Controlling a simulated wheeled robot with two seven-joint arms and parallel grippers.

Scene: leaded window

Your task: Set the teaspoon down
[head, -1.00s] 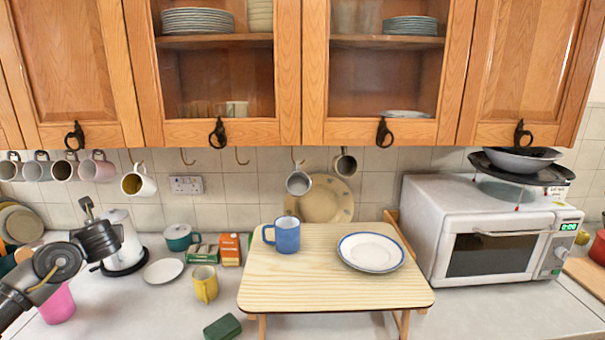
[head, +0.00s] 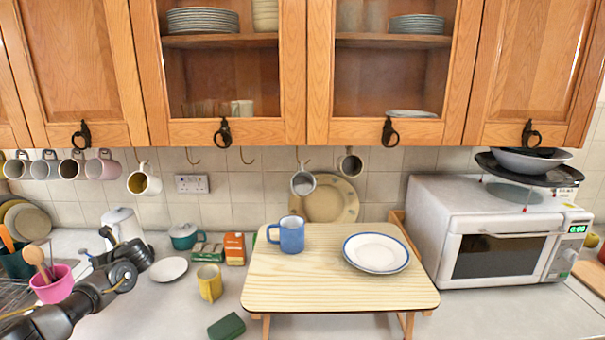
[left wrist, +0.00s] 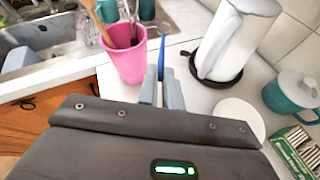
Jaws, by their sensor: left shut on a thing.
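My left gripper (left wrist: 161,88) is shut on a thin blue piece (left wrist: 162,52), which looks like the teaspoon's handle, in the left wrist view. It stands out beyond the fingertips; its bowl cannot be made out. In the head view my left gripper (head: 106,236) is at the left, above the counter by the white kettle (head: 122,224), and the teaspoon cannot be made out there. A small white saucer (head: 169,269) lies on the counter to the gripper's right; it also shows in the left wrist view (left wrist: 240,117). My right gripper is not in view.
A pink cup (head: 53,287) with wooden utensils stands left of my arm. A teal pot (head: 184,237), boxes, a yellow mug (head: 209,284) and a green block (head: 227,326) are right of the saucer. A small wooden table (head: 335,288) holds a blue mug (head: 291,235) and a plate (head: 376,253).

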